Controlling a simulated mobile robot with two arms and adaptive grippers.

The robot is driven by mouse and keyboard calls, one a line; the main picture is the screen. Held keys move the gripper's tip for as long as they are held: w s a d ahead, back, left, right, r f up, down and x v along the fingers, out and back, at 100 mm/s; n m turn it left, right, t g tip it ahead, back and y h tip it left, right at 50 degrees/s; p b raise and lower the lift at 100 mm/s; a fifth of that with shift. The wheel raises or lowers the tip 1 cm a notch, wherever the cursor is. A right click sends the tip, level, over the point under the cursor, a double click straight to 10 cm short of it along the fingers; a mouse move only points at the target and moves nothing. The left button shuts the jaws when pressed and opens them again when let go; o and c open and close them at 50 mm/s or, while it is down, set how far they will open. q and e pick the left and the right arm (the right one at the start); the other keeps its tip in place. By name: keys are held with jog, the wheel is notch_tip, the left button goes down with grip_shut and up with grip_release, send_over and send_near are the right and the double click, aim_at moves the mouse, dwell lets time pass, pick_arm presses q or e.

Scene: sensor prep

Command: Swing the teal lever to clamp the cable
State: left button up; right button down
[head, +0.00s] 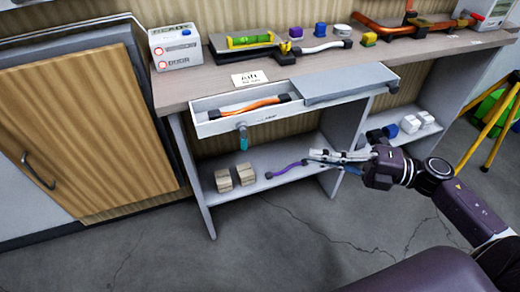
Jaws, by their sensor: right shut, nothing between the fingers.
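The teal lever (243,142) hangs down from the front face of a pale, open drawer-like tray (210,128) under the tabletop. An orange cable (250,105) with dark ends lies in the left, open part of this tray. My right gripper (312,157) comes in from the right, shut and empty, in front of the lower shelf. It is to the right of the lever and lower in the picture. A purple cable (287,169) lies on the lower shelf, its right end next to my fingertips in the picture. My left gripper is not in view.
Two wooden blocks (234,177) stand on the lower shelf. A grey panel (345,82) covers the tray's right part. A white box (175,47), a green level (250,40) and small blocks stand on the tabletop (195,85). A wooden cabinet (75,110) stands left. The floor in front is clear.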

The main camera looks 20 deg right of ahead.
send_near(243, 138)
jog(key=w+a+f, duration=0.3)
jog(key=a, duration=0.1)
jog(key=shift+w+a+r, duration=0.2)
jog(key=shift+w+a, duration=0.2)
jog(key=shift+a, duration=0.1)
dwell(0.4)
